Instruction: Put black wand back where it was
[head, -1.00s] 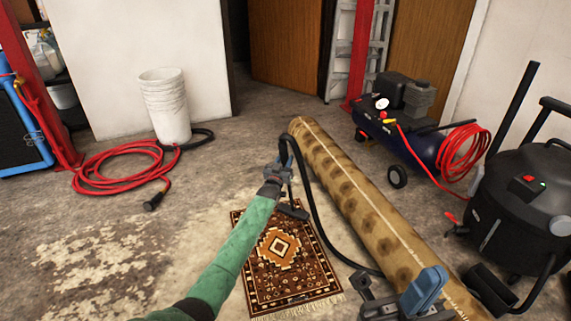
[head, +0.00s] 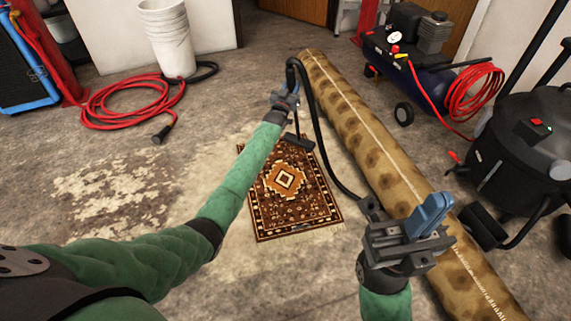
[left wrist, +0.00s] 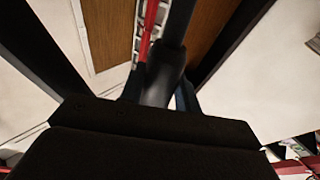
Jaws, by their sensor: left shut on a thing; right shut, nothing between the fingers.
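My left gripper (head: 287,97) is shut on the black wand, near the far end of the small patterned rug. The wand's dark floor head (head: 299,142) shows just below the gripper, over the rug's far edge; I cannot tell whether it touches. Its black hose (head: 322,140) arches up and runs down toward the rolled rug. In the left wrist view the wand (left wrist: 163,80) stands between the fingers, partly hidden by the gripper body. My right gripper (head: 425,222) is shut and empty, in front of the rolled rug.
The patterned rug (head: 285,205) lies flat on the floor. A long rolled rug (head: 365,135) lies to its right. Beyond are a blue compressor (head: 425,60) and a black vacuum (head: 525,150). A red hose (head: 110,105) and white buckets (head: 168,40) are at left. The front-left floor is clear.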

